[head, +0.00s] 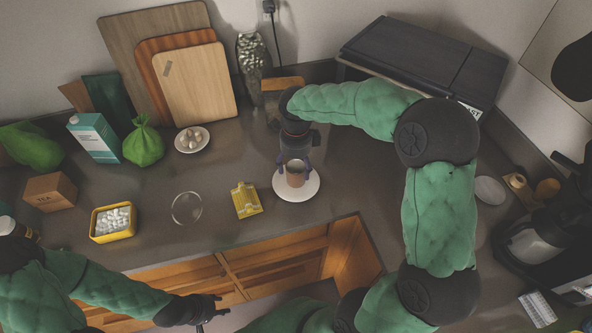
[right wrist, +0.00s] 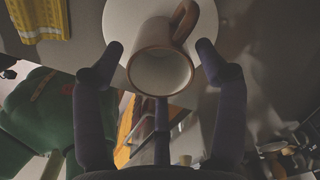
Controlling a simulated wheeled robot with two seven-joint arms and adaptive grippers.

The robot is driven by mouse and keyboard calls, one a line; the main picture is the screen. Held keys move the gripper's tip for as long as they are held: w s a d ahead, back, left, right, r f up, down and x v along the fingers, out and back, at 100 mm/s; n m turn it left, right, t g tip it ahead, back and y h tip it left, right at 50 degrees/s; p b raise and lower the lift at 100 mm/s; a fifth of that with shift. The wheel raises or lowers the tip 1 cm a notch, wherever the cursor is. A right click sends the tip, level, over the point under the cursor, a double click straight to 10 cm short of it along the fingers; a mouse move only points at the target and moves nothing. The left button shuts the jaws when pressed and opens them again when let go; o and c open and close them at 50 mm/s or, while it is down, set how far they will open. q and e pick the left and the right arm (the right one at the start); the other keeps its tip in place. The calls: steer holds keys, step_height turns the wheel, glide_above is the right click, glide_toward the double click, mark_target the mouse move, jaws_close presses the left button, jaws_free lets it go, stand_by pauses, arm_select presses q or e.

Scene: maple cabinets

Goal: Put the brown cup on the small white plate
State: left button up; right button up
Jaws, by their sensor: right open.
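The brown cup (head: 296,175) stands upright on the small white plate (head: 300,195), towards its back part. In the right wrist view the cup (right wrist: 162,65) has a brown rim and handle, and the plate (right wrist: 120,20) shows behind it. My right gripper (head: 294,164) is open, with its fingers on either side of the cup; the right wrist view shows the fingertips (right wrist: 160,48) apart from its walls. My left gripper (head: 214,306) is low, in front of the counter, away from the cup and plate. Its finger opening is too small to judge.
A clear round dish (head: 187,208), a yellow box of white pieces (head: 113,222) and a plate of eggs (head: 192,139) sit further left. A dark coffee machine (head: 535,240) is at right.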

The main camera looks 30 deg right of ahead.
step_height(320, 180, up, 8)
steer(key=p, duration=0.1)
